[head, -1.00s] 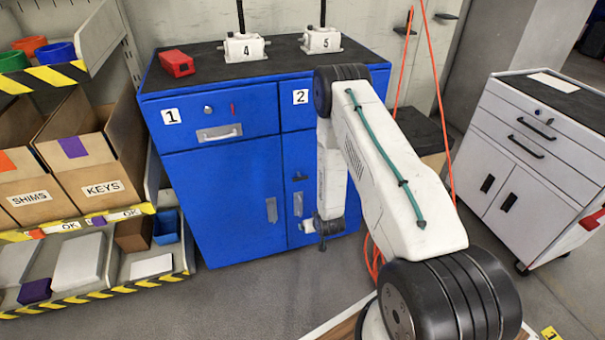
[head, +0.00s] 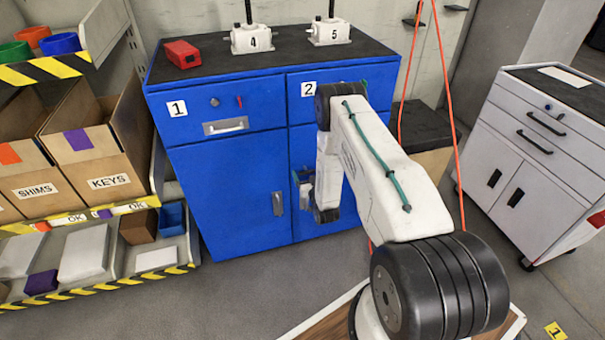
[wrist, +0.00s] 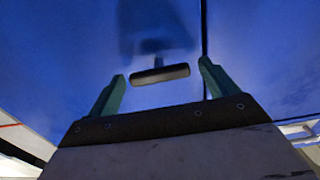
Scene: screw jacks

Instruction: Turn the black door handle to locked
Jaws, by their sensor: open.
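The black door handle (wrist: 160,74) is a short bar on a stem on the blue cabinet door, lying nearly level in the wrist view. My gripper (wrist: 162,70) is open. Its two green fingers stand on either side of the bar, with a gap at each end and nothing held. Whether the fingertips reach the handle's depth is hard to tell. In the head view, my gripper (head: 304,182) is at the narrow right door of the blue cabinet (head: 225,185), below drawer 2. There the handle is mostly hidden by my gripper and wrist.
A grey pull (head: 277,203) is on the wide left door. The cabinet top holds a red box (head: 182,53) and screw jacks 4 (head: 251,39) and 5 (head: 329,32). Shelves with cardboard boxes (head: 105,165) stand left. Orange cables (head: 455,120) hang right. Open floor lies in front.

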